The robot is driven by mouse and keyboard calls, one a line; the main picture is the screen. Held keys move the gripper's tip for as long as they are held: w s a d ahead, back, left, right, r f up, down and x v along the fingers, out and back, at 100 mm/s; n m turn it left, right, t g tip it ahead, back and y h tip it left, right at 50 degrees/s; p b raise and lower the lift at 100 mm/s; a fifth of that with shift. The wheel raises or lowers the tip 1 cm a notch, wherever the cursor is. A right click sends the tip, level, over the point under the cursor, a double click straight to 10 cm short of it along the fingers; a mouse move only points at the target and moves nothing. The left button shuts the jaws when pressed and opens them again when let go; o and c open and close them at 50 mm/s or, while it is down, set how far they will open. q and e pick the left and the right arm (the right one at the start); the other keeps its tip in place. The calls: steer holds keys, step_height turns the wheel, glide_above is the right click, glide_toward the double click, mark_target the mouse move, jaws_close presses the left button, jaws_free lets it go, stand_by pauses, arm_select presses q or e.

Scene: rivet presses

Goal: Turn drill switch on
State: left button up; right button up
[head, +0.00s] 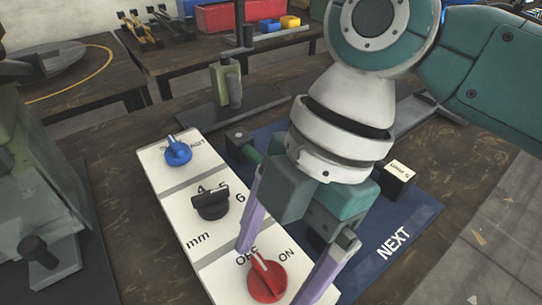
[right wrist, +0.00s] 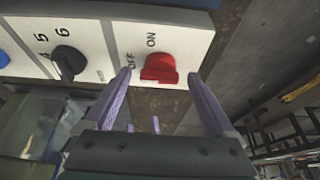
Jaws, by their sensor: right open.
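The drill switch is a red knob (head: 267,278) at the near end of a white panel (head: 183,190), beside the labels OFF and ON. In the right wrist view the red knob (right wrist: 159,68) shows between the fingertips (right wrist: 160,75), with a gap on each side. I cannot tell whether a finger touches it. My left gripper is not in view.
On the same panel are a black knob (head: 211,204) with numbers and mm, and a blue knob (head: 177,151) farther back. A blue NEXT mat (head: 412,218) with a small black box (head: 398,178) lies to the right. A machine (head: 40,190) stands at left.

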steer(key=shift+f, duration=0.15)
steer(key=shift+c, duration=0.3)
